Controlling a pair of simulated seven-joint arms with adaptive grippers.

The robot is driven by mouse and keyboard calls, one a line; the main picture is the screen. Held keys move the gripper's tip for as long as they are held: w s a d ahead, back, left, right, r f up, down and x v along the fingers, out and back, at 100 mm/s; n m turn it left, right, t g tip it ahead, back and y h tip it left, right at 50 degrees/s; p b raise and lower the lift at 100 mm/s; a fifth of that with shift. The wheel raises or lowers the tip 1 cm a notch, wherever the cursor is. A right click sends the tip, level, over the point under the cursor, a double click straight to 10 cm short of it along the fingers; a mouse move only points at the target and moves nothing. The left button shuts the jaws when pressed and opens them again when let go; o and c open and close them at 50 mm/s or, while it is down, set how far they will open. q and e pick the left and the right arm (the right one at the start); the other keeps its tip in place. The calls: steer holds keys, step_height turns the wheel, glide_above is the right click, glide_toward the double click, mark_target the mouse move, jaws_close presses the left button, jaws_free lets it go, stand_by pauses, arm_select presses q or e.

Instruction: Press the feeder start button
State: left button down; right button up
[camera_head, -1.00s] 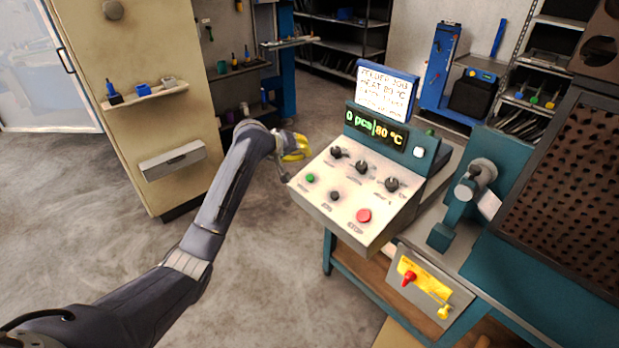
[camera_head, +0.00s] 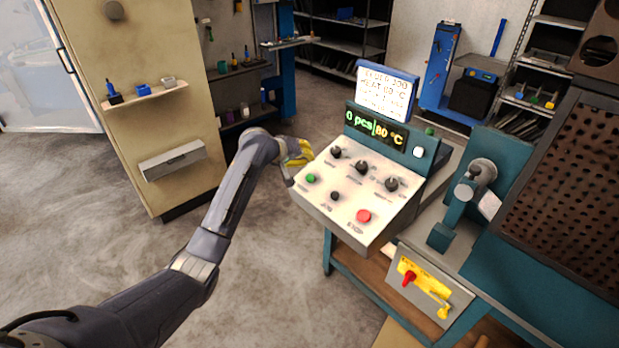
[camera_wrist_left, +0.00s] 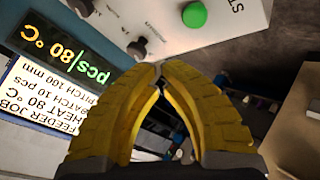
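The control panel (camera_head: 350,205) has a sloped cream face. A round green button (camera_head: 311,178) is at its left, with a small dark button (camera_head: 335,196) and a larger red button (camera_head: 364,216) to its right. In the left wrist view the green button (camera_wrist_left: 194,15) is at the top, with cut-off letters "ST" beside it. My left gripper (camera_head: 304,160) is just beyond the panel's left edge, apart from the green button. In the left wrist view its yellow fingers (camera_wrist_left: 158,75) meet at the tips with nothing between them. My right gripper is not in view.
Several black knobs (camera_head: 361,168) are on the panel. Its display (camera_head: 375,128) reads "0 pcs|80 °C" below a job screen (camera_head: 386,92). A teal machine (camera_head: 460,200) stands right. A box with a red switch (camera_head: 409,278) is below. Floor to the left is clear.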

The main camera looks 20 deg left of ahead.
mark_target(309, 175)
arm_select(q)
steer(key=shift+w+d+f, duration=0.15)
steer(key=shift+w+f, duration=0.1)
steer(key=shift+f, duration=0.55)
steer(key=shift+w+d+f, duration=0.1)
steer(key=shift+w+f, duration=0.1)
steer(key=shift+f, duration=0.6)
steer(key=shift+w+d+f, duration=0.15)
steer(key=shift+w+f, duration=0.1)
steer(key=shift+f, duration=0.55)
